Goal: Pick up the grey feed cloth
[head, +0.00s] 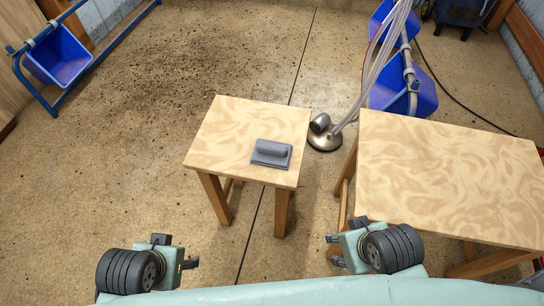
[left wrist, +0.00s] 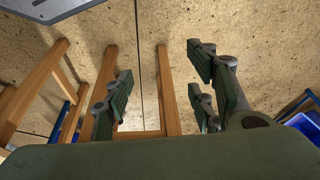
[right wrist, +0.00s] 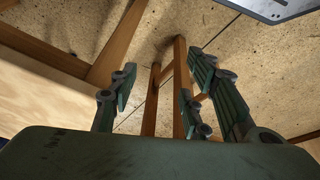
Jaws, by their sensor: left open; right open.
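The grey feed cloth (head: 271,153) is a flat grey piece with a raised rounded bar on top. It lies near the front right of the small wooden table (head: 225,125). My left gripper (head: 190,263) is in front of this table, low and to the left, apart from the cloth. In the left wrist view my left gripper (left wrist: 160,82) is open and empty. My right gripper (head: 336,251) is in front, between the two tables, apart from the cloth. In the right wrist view my right gripper (right wrist: 163,82) is open and empty. Neither wrist view shows the cloth.
A larger wooden table (head: 450,180) stands at the right, its top bare. Blue bins (head: 404,88) hang behind, another blue bin (head: 57,57) at far left.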

